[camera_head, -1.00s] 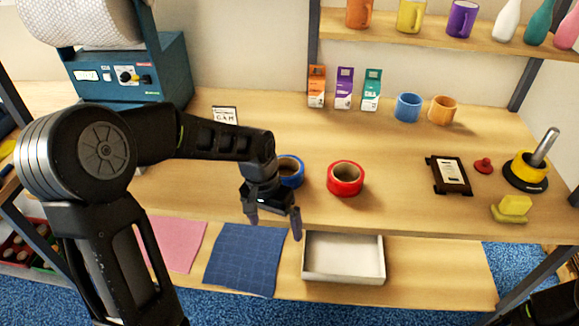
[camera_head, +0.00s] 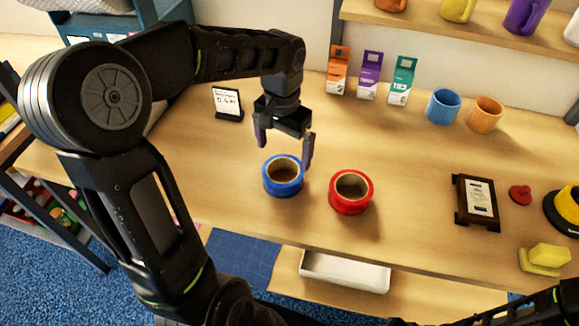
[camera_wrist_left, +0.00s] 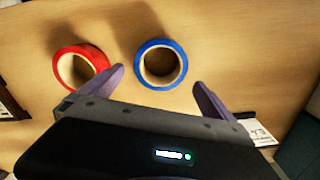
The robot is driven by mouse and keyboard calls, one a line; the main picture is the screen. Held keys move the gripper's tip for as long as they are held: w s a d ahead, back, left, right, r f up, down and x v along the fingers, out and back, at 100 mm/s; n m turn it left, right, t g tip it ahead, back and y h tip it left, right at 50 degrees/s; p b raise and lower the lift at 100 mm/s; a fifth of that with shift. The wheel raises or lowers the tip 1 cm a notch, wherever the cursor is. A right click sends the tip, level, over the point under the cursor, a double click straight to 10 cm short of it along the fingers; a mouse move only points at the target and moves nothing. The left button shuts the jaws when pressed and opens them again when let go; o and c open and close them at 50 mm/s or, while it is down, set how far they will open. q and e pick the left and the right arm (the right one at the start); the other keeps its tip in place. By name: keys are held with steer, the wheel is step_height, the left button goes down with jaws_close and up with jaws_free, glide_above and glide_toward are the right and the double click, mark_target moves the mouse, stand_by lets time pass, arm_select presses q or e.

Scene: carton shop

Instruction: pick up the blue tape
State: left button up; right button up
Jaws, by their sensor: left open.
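The blue tape (camera_head: 283,176) is a roll lying flat on the wooden table, left of the red tape (camera_head: 351,191). My left gripper (camera_head: 284,155) is open and empty, pointing down above and just behind the blue tape in the head view. In the left wrist view the blue tape (camera_wrist_left: 161,64) lies ahead of and between the two purple fingertips (camera_wrist_left: 158,82), apart from them. The red tape also shows in the left wrist view (camera_wrist_left: 80,67), beside one finger. My right gripper is not in view.
A small sign (camera_head: 227,103) stands behind left. Small cartons (camera_head: 369,76), a blue mug (camera_head: 443,106) and an orange mug (camera_head: 484,113) stand at the back. A dark frame (camera_head: 476,201) lies to the right. A white tray (camera_head: 345,271) sits on the lower shelf.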

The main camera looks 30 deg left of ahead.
arm_select(q)
steer(key=shift+f, duration=1.3)
steer(key=shift+a+f+p, duration=0.1)
steer(key=shift+f+p, duration=0.7)
steer(key=shift+f, duration=1.85)
steer(key=shift+s, duration=0.1)
steer(key=c, duration=1.2)
